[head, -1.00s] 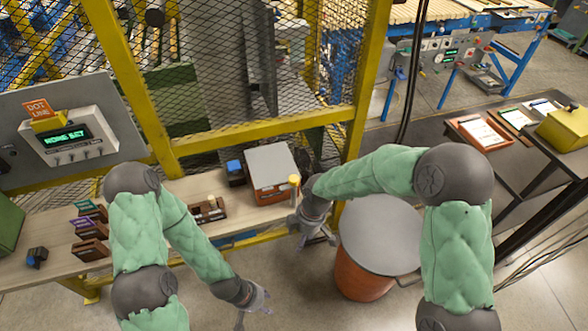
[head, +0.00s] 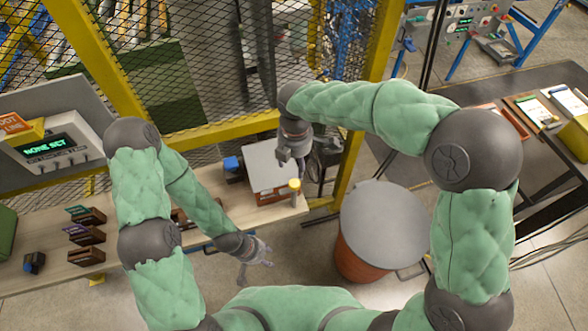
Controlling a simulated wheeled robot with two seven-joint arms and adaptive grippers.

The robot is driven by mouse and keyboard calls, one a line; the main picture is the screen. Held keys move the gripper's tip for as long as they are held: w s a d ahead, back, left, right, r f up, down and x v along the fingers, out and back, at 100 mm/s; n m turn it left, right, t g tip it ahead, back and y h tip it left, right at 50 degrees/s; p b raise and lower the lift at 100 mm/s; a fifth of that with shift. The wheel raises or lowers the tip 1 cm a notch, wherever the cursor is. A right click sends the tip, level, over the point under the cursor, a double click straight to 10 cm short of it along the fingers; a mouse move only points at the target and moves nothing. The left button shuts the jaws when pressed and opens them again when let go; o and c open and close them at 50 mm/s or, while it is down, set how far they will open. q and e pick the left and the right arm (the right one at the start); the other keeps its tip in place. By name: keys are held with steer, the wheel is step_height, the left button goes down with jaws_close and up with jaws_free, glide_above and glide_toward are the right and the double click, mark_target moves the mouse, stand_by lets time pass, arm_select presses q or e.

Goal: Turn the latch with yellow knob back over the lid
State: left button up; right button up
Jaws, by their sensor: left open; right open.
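The wooden box (head: 268,197) stands near the right end of the bench, with a flat grey lid (head: 262,162) on top. The latch's yellow knob (head: 295,184) shows at the box's front right corner, beside the lid rather than over it. A short pale post shows below the knob; the latch arm itself cannot be made out. My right gripper (head: 291,166) is open above the lid's right side, just behind the knob, and hides part of the lid. Whether it touches anything cannot be told. My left gripper (head: 256,268) is open and empty in front of the bench.
A blue-topped block (head: 232,164) stands left of the box. Several small dark wooden holders (head: 86,235) stand on the bench's left part. A display (head: 62,146) stands behind them. A large bin with a round grey lid (head: 384,222) stands right of the bench. Yellow-framed mesh fencing rises behind.

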mark_target(294, 183)
step_height(294, 183, down, 10)
steer(key=shift+s+f, duration=0.1)
steer(key=shift+f, duration=0.05)
stand_by(0.4)
steer(key=shift+b, duration=0.3)
steer(key=c, duration=1.1)
